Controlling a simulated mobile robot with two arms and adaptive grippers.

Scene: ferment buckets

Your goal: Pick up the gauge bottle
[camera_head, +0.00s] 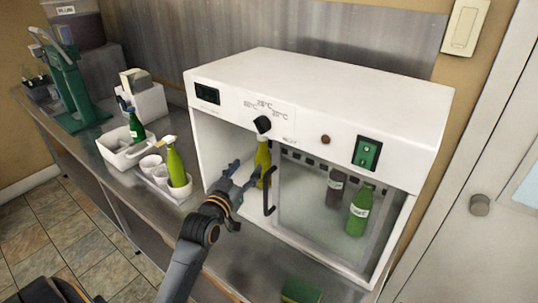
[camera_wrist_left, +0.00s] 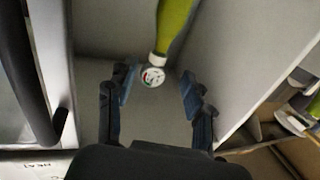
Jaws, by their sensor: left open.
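A yellow-green bottle (camera_head: 264,158) stands in the open left part of the white heating cabinet (camera_head: 320,95). In the left wrist view the yellow-green bottle (camera_wrist_left: 173,25) has a small round white gauge (camera_wrist_left: 152,77) with red and green marks at its end. My left gripper (camera_head: 246,172) is at the cabinet opening, beside the bottle. In the left wrist view the left gripper (camera_wrist_left: 156,88) is open, with the gauge showing between its fingers. I see no finger contact. The bottle's lower part is partly hidden by the gripper in the head view. My right gripper is out of view.
The glass door (camera_head: 310,205) with its dark handle (camera_head: 270,192) is close right of my gripper. Behind it stand a brown bottle (camera_head: 336,188) and a green bottle (camera_head: 359,211). Left on the bench are another yellow-green bottle (camera_head: 176,165), white cups (camera_head: 150,163) and a white bin (camera_head: 115,150).

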